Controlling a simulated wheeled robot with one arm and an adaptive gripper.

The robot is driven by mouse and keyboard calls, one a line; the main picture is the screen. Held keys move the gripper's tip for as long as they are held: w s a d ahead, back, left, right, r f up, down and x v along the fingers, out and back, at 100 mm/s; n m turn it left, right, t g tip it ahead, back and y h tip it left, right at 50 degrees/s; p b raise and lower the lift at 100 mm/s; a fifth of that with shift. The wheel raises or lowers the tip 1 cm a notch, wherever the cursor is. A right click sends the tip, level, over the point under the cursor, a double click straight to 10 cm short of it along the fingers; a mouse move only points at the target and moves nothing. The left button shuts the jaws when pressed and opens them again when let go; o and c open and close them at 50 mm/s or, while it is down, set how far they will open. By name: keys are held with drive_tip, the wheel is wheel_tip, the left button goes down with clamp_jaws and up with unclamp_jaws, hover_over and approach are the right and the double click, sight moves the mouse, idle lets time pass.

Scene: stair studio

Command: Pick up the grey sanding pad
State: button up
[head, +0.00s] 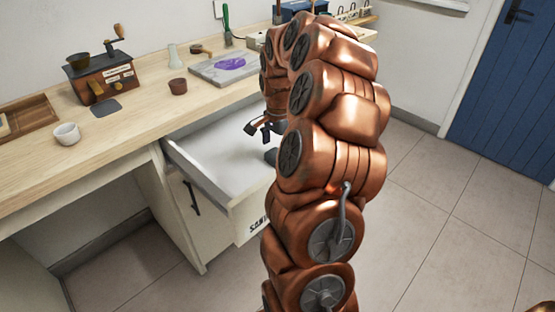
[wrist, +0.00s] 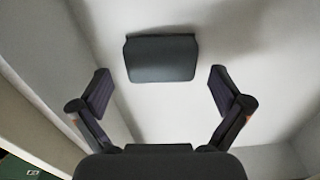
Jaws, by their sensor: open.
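The grey sanding pad (wrist: 161,60) lies flat on the white floor of an open drawer (wrist: 235,30). It is a dark grey, roughly rectangular block with rounded corners. In the head view a dark piece of it (head: 271,156) shows beside my arm, which hides the remainder. My gripper (wrist: 160,85) is open and empty above the drawer floor. In the wrist view its two fingers stand wide apart, with the pad centred between and slightly beyond the tips. In the head view my gripper (head: 262,128) hangs over the open drawer (head: 195,172).
The drawer's walls and lettered front edge surround my gripper. The wooden worktop (head: 130,125) above holds a grinder (head: 103,75), a white cup (head: 66,133), a brown cup (head: 178,86) and a grey board with a purple patch (head: 225,66). Tiled floor (head: 440,215) lies open at right.

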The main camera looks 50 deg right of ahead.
drive_tip(key=shift+f, duration=1.45)
drive_tip(key=c, duration=1)
wheel_tip(320, 180, up, 10)
drive_tip(key=shift+r, duration=0.1)
